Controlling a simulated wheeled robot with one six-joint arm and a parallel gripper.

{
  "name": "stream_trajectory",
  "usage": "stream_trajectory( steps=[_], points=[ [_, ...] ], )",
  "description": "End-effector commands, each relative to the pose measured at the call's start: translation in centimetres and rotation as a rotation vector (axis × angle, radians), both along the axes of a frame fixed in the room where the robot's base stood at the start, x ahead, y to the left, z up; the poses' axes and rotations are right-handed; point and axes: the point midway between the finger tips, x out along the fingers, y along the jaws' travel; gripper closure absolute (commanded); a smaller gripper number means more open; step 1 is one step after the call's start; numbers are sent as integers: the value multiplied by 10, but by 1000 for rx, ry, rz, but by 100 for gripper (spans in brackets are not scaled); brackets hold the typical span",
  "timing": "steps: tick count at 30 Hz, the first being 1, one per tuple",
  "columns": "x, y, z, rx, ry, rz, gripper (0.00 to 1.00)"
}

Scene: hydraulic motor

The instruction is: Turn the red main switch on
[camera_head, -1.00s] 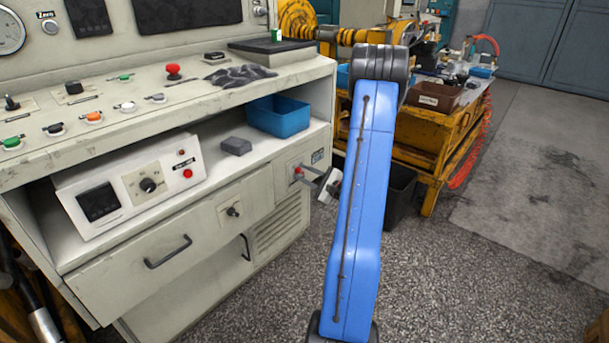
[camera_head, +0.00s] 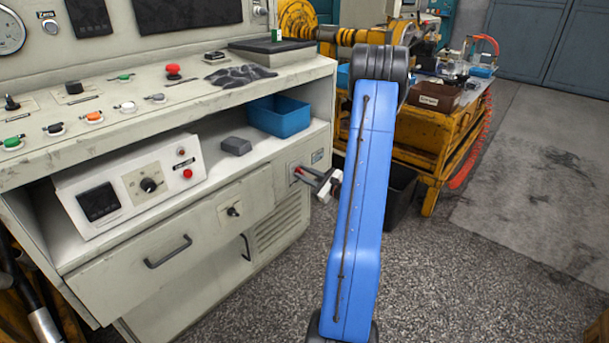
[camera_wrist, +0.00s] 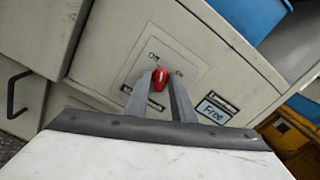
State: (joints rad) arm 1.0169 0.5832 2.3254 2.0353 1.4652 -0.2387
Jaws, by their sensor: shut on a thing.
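The red main switch (camera_wrist: 160,77) sits on a light plate (camera_wrist: 154,66) on the cabinet front, in the wrist view. Marks show on the plate above the switch, too small to read surely. My gripper (camera_wrist: 159,84) has its two grey fingers on either side of the red knob, shut on it. In the head view my gripper (camera_head: 309,174) reaches the right end of the cabinet front from the right. The switch is mostly hidden there by the fingers.
A blue bin (camera_head: 279,117) and a grey block (camera_head: 236,146) stand on the shelf above. A dark bin (camera_head: 401,188) and a yellow workbench (camera_head: 421,145) are to the right. The floor in front is clear.

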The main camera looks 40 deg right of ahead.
Motion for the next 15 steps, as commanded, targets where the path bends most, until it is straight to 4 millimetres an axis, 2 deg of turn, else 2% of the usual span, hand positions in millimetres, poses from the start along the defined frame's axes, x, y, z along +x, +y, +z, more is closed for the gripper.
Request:
stream_trajectory(
  steps=[15],
  points=[
    [-1,1,-1,490,39,0,100]
  ],
)
